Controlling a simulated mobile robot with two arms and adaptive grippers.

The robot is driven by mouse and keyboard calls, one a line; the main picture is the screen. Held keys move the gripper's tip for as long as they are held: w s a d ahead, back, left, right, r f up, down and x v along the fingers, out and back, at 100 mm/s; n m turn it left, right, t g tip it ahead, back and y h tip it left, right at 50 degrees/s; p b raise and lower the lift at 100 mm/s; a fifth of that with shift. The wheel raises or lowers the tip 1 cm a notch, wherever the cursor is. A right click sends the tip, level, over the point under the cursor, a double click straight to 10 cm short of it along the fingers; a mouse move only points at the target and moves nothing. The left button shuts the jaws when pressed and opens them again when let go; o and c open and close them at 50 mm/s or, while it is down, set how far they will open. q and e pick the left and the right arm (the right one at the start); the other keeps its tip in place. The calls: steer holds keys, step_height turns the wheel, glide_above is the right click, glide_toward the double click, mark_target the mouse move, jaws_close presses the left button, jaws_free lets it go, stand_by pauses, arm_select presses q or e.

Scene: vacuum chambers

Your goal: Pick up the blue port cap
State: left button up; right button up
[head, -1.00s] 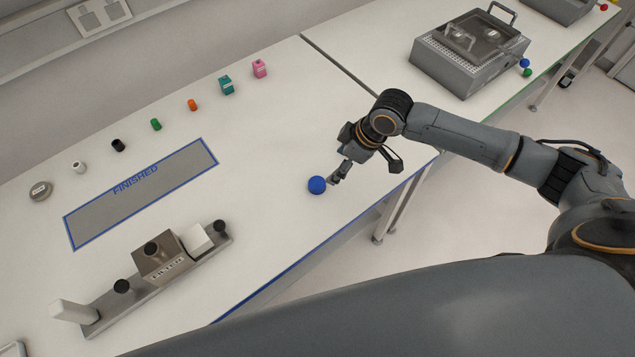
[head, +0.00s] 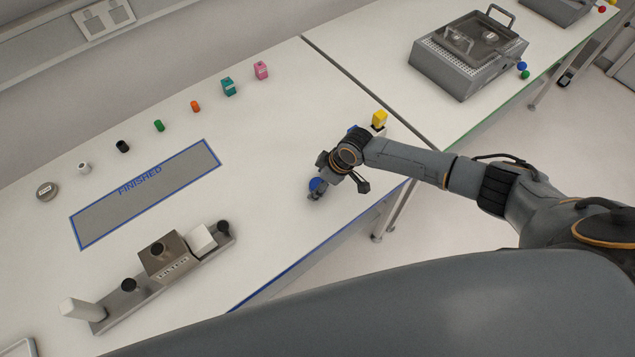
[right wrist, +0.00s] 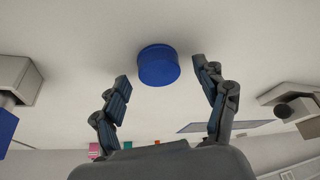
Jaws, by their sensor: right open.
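The blue port cap (head: 316,184) is a small round blue piece on the white table, partly hidden by my right gripper in the head view. My right gripper (head: 318,188) is above and around it. In the right wrist view the cap (right wrist: 158,66) stands between the two open fingers of the gripper (right wrist: 164,88), apart from both, near the level of the fingertips. My left gripper is not in view.
A metal filter block (head: 164,256) on a rail stands at the front left, near the blue-framed FINISHED area (head: 145,194). Several small coloured caps line the back. A yellow piece (head: 379,119) stands behind my right wrist. A vacuum chamber (head: 467,55) is at the back right.

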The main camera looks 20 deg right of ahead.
steer(key=shift+f, duration=0.1)
steer(key=c, duration=0.9)
